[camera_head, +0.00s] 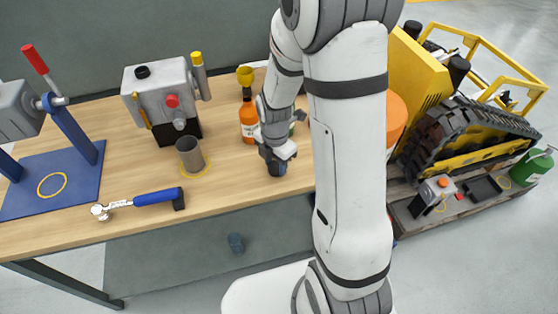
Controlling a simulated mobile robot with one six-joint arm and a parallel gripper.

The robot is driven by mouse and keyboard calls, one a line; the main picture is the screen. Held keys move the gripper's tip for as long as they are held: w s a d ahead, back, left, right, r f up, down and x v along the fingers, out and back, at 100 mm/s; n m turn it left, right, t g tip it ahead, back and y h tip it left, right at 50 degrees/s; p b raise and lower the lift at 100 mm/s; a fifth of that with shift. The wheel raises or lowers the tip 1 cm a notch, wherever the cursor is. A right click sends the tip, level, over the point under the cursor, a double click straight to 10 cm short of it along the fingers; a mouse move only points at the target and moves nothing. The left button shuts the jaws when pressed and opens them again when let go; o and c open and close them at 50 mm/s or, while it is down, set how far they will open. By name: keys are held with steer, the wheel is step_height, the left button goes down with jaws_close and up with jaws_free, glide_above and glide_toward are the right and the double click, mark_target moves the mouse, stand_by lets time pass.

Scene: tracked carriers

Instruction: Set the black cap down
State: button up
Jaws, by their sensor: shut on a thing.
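My gripper (277,158) points down over the front right part of the wooden table, left of my white arm. It is shut on a small dark thing, the black cap (277,170), which shows just below the fingers. The cap is at or just above the tabletop; I cannot tell whether it touches. The fingers hide its upper part.
An orange bottle (248,122) with a yellow top stands left of my gripper. A tracked carrier (470,135) is at right.

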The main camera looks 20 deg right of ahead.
mark_target(276, 166)
steer(key=shift+f, duration=0.15)
steer(key=o, duration=1)
steer(key=shift+o, duration=0.2)
step_height(276, 166, up, 12)
steer(key=s+r+m+t, duration=0.1)
steer(key=s+r+m, duration=0.2)
steer(key=m, duration=0.5)
steer(key=s+d+r+m, duration=0.1)
steer(key=s+r+m, duration=0.2)
steer(key=s+m, duration=0.3)
steer(key=s+r+m+t, duration=0.1)
steer(key=s+r+m, duration=0.2)
steer(key=m, duration=0.7)
steer(key=shift+s+d+t, duration=0.2)
steer(key=shift+s+t, duration=0.1)
steer(key=shift+s, duration=0.7)
